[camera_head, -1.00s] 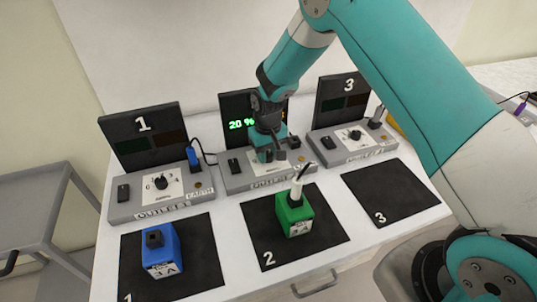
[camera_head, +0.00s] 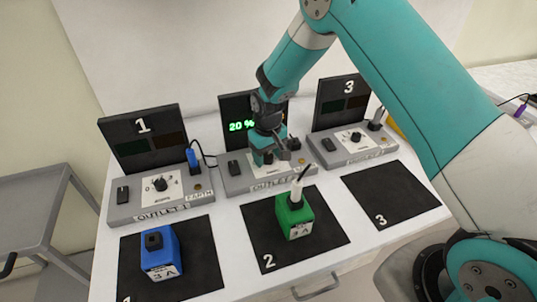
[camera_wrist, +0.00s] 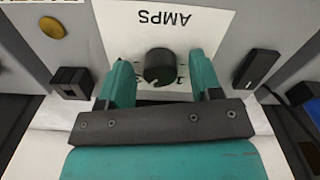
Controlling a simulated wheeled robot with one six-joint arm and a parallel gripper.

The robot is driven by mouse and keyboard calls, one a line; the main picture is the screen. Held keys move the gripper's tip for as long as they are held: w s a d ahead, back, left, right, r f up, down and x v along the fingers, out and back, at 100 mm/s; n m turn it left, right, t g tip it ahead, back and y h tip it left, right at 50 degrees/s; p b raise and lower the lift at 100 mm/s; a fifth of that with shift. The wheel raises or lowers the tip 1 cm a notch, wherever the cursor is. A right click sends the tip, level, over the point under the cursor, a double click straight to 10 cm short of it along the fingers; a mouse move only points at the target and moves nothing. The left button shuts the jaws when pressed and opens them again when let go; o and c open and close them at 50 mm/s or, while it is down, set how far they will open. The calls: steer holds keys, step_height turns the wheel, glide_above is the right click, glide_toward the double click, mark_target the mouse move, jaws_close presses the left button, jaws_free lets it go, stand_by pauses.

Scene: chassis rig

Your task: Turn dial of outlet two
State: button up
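Outlet two (camera_head: 235,184) is a grey box at the middle back of the table. Its black screen (camera_head: 229,106) reads a green "20 %". Its black round dial (camera_wrist: 159,66) sits on a white AMPS plate in the wrist view, where the lettering is upside down. My gripper (camera_wrist: 160,70) is open, with one teal finger on each side of the dial and visible gaps between. How far the fingertips reach down along the dial is hard to tell. In the head view my gripper (camera_head: 263,158) hides the dial.
Outlet 1 (camera_head: 122,212) stands left and outlet 3 (camera_head: 352,157) right. A green block (camera_head: 294,220) with a white plug is on mat 2 (camera_head: 262,240). A blue block (camera_head: 161,254) is on mat 1. Mat 3 (camera_head: 390,196) is empty. A switch (camera_wrist: 258,66) flanks the dial.

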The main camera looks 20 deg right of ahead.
mark_target(268, 155)
step_height(268, 155, up, 17)
steer(key=b, duration=0.2)
steer(key=shift+r+b, duration=0.2)
steer(key=shift+b, duration=0.15)
stand_by(0.3)
steer(key=s+a+r+n+y, duration=0.1)
steer(key=s+r, duration=0.1)
steer(key=s, duration=0.8)
steer(key=s+a+r+n+y, duration=0.1)
steer(key=s+a+r, duration=0.1)
steer(key=s, duration=0.8)
steer(key=s+a+r+n+y, duration=0.1)
steer(key=s+r+n+y, duration=0.1)
steer(key=s, duration=0.9)
steer(key=shift+a+r, duration=0.2)
steer(key=shift+r, duration=0.25)
